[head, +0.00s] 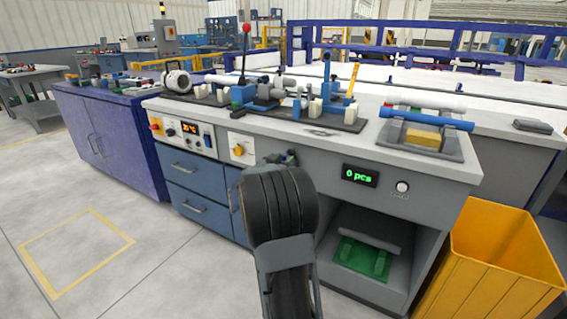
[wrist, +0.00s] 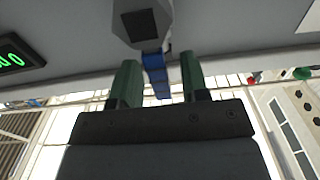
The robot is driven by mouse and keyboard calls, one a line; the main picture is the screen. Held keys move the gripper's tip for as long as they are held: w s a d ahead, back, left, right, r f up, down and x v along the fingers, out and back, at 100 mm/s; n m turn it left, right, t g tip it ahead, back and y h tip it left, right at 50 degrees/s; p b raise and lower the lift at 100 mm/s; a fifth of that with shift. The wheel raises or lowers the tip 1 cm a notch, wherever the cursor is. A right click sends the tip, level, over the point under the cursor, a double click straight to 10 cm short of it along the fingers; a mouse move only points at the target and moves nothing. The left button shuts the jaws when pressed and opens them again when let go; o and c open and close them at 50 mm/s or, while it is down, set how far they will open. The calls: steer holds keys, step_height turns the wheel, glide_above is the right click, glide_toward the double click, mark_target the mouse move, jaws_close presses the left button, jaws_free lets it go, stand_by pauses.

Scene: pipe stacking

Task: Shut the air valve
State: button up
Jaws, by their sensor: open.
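My gripper (head: 283,158) is at the front of the grey workbench, just under the tabletop edge. In the wrist view my gripper (wrist: 160,62) is open, with its two dark green fingers apart. A blue lever (wrist: 155,76) shows between the fingers, closer to the left one. A grey fitting with a dark square face (wrist: 140,22) sits at the lever's upper end; together they look like the air valve. Whether either finger touches the lever I cannot tell.
A yellow knob on a white plate (head: 238,149) is left of my gripper. A green counter display (head: 360,175) and a white button (head: 402,187) are to the right. Pipe fixtures (head: 265,95) stand on the bench. A yellow bin (head: 500,260) stands at the right.

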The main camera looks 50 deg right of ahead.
steer(key=shift+c, duration=0.3)
jaws_close()
